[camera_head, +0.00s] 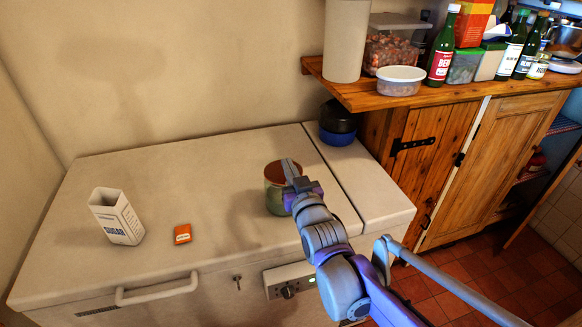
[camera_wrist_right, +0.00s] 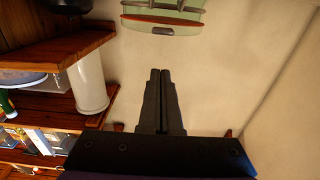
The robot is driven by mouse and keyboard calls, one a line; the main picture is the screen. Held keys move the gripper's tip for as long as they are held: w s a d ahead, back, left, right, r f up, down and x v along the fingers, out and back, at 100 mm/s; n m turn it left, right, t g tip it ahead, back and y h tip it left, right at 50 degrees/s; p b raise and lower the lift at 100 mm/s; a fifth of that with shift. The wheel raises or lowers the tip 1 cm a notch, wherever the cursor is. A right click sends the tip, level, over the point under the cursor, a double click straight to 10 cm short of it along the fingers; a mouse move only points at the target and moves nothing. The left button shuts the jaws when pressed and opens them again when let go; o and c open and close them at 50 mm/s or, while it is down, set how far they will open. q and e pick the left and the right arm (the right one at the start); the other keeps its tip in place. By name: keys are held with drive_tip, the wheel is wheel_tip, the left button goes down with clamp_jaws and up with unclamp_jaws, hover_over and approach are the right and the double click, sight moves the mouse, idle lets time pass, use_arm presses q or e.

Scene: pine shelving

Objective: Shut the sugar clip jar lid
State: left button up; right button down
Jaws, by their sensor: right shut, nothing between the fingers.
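A green jar (camera_head: 276,200) with a brownish, round top stands on the white chest, left of the seam in its top. My right gripper (camera_head: 289,165) is in front of the jar in the head view and covers its right part. The gripper is shut and empty; I cannot tell if it touches the jar. In the right wrist view, a pale green glassy piece (camera_wrist_right: 170,6) with a red band and grey metal parts shows beyond the shut fingertips (camera_wrist_right: 160,74). It looks like part of the clip jar, but the lid's angle is unclear. My left gripper is not in view.
A white carton (camera_head: 117,217) and a small orange packet (camera_head: 183,234) stand left on the chest (camera_head: 150,260). A dark jar with a blue base (camera_head: 337,124) is behind right. The wooden shelf (camera_head: 345,93) holds a white cylinder (camera_head: 345,40), tubs and bottles.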

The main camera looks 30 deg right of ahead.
drive_tip(key=s+f+b, duration=0.1)
drive_tip(key=s+f, duration=0.1)
drive_tip(key=f, duration=0.1)
drive_tip(key=shift+a+t+b, duration=0.15)
drive_tip(key=shift+t+b, duration=0.15)
drive_tip(key=shift+b, duration=0.1)
drive_tip(key=shift+f+t+b, duration=0.4)
drive_tip(key=shift+f+b, duration=0.55)
drive_tip(key=shift+b, duration=0.25)
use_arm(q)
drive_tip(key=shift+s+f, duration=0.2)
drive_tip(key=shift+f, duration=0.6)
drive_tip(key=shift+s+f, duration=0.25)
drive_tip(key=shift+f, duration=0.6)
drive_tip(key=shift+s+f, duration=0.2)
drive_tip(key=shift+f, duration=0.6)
use_arm(e)
drive_tip(key=shift+s+a+f, duration=0.15)
drive_tip(key=shift+s+f, duration=0.25)
drive_tip(key=shift+f, duration=0.05)
